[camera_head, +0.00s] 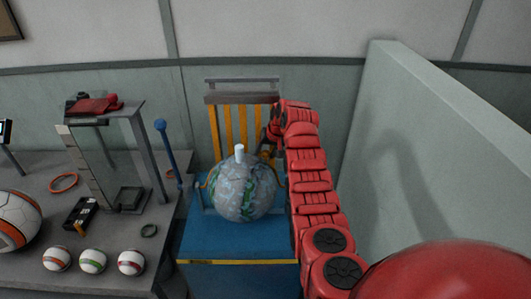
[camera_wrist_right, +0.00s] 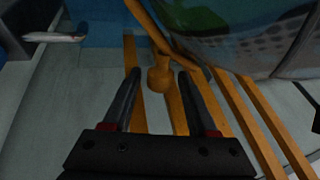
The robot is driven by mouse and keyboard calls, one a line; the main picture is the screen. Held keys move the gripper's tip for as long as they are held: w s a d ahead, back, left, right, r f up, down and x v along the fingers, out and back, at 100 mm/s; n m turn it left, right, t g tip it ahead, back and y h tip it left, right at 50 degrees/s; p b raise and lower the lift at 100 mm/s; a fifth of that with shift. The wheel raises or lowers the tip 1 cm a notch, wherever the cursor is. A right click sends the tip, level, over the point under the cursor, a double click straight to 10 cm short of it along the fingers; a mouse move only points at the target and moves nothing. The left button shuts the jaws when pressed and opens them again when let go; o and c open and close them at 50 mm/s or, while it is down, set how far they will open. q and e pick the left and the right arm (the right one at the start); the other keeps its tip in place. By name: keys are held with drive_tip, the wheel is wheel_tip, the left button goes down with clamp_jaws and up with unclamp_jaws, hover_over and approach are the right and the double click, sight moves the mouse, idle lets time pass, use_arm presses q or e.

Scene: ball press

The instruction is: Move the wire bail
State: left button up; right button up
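A large ball with a blue-grey, green and white pattern (camera_head: 242,190) sits on the blue press base (camera_head: 215,240). The thin orange wire bail (camera_head: 278,170) shows at the ball's right side. In the right wrist view an orange bar of the bail (camera_wrist_right: 145,22) runs beside the ball (camera_wrist_right: 240,35), with a round orange knob (camera_wrist_right: 160,80) on it. My right gripper (camera_wrist_right: 159,74) is open, with its two black fingertips either side of the knob and gaps showing. In the head view the right gripper (camera_head: 269,148) is beside the ball's upper right, partly hidden by the arm. My left gripper is not in view.
Yellow upright slats (camera_head: 232,130) stand behind the ball. A blue lever (camera_head: 168,150) rises at the left. A grey table (camera_head: 45,180) holds several balls, a clear-panelled stand and small items. A pale partition (camera_head: 430,150) stands close right of my arm.

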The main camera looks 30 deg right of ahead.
drive_tip(key=shift+r, duration=0.1)
drive_tip(key=p+v, duration=0.3)
drive_tip(key=v, duration=1.4)
drive_tip(key=shift+s+r, duration=0.1)
drive_tip(key=shift+s, duration=0.05)
idle(0.3)
